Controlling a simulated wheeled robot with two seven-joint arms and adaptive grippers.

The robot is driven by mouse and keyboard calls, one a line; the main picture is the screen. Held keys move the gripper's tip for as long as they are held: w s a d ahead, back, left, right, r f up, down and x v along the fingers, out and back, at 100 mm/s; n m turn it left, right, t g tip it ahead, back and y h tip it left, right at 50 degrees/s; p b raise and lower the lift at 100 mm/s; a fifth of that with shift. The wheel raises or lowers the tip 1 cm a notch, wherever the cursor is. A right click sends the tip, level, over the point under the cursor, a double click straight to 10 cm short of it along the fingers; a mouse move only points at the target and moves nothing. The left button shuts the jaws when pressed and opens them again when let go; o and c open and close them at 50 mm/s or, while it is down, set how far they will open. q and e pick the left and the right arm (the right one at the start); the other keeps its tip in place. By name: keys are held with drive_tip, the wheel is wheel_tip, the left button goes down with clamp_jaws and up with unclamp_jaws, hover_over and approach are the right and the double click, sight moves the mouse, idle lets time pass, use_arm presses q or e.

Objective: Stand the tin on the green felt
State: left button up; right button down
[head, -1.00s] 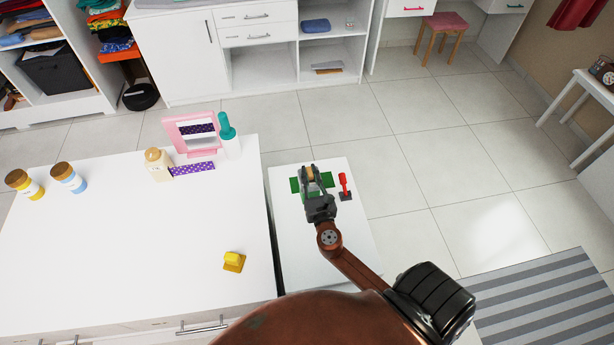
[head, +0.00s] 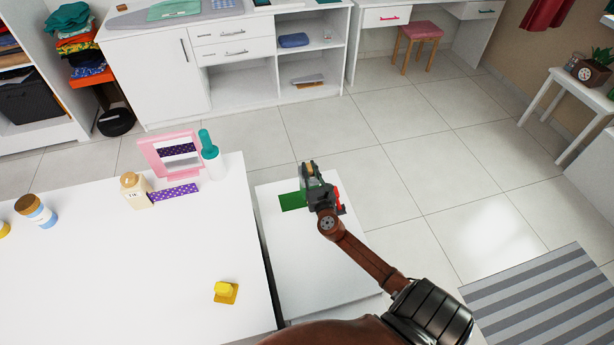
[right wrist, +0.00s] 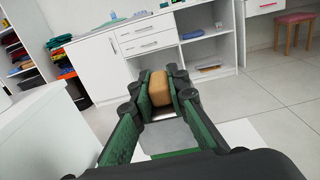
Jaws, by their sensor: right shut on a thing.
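My right gripper (head: 309,172) is shut on the tin, whose tan top (right wrist: 159,88) shows between the fingers in the right wrist view. In the head view the tin is small and mostly covered by the fingers. The green felt (head: 291,202) lies on the low white surface; its right part is hidden behind my gripper. In the head view the fingertips appear beyond and to the right of the visible felt. A strip of green (right wrist: 176,153) shows below the tin in the right wrist view. My left gripper is out of view.
A red-handled object (head: 338,196) stands just right of the gripper, partly hidden. The taller white top (head: 130,260) at left holds a pink-framed mirror (head: 170,152), a teal-capped bottle (head: 209,150), a tan bottle (head: 134,190) and a yellow item (head: 226,292). The low surface's front is clear.

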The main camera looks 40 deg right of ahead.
drive_tip(key=shift+w+d+f, duration=0.1)
drive_tip(key=shift+d+f, duration=0.1)
drive_tip(key=f, duration=0.1)
drive_tip(key=f+b, duration=0.2)
drive_tip(key=shift+w+d+f, duration=0.15)
drive_tip(key=shift+d+f, duration=0.1)
drive_tip(key=shift+f, duration=0.05)
drive_tip(key=shift+f+b, duration=0.1)
drive_tip(key=shift+b, duration=0.2)
drive_tip(key=c, duration=1.9)
unclamp_jaws()
drive_tip(key=p+v, duration=0.1)
drive_tip(key=v, duration=1.1)
drive_tip(key=shift+a+p, duration=0.1)
drive_tip(key=shift+p, duration=0.3)
